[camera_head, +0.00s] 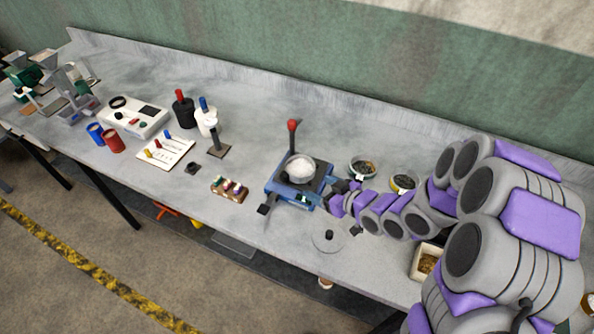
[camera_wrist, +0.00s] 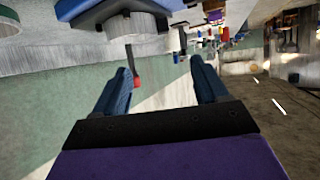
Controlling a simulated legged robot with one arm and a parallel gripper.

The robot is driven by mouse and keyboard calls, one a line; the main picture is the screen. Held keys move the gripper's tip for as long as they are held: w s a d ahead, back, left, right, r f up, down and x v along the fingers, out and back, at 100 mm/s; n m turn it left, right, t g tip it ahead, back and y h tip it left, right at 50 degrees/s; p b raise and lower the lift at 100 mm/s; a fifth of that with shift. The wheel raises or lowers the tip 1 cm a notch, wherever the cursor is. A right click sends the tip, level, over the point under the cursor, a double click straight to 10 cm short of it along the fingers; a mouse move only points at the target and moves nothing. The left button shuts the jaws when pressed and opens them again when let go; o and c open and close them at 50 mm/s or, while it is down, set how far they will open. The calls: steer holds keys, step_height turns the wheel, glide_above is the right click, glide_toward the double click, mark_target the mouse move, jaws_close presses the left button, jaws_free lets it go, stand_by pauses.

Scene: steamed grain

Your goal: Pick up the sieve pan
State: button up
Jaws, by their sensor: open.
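I cannot tell for certain which round piece is the sieve pan. A round pan holding white grains (camera_head: 300,167) sits on a blue device (camera_head: 283,188) with a red-knobbed lever (camera_head: 292,126). Two shallow round dishes with dark contents, one on the left (camera_head: 362,168) and one on the right (camera_head: 403,182), stand to its right. My gripper (camera_wrist: 161,64) is open, with nothing between its fingers. In the head view my arm's end is at the right side of the blue device. The wrist view looks upside down and shows the device's blue body (camera_wrist: 88,10) and lever (camera_wrist: 135,75) beyond the fingers.
A flat grey disc (camera_head: 326,242) lies near the bench's front edge. A block with coloured pieces (camera_head: 230,189) lies left of the device. Bottles, cans and instruments stand further left. A wall edges the back.

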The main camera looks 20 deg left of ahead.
steer(key=b, duration=0.2)
glide_toward(289, 175)
steer(key=x, duration=0.5)
steer(key=shift+a+f, duration=0.1)
steer(key=shift+a, duration=0.1)
steer(key=shift+b+x, duration=0.3)
steer(key=shift+x, duration=2.45)
steer(key=shift+d, duration=0.15)
steer(key=c, duration=0.5)
jaws_close()
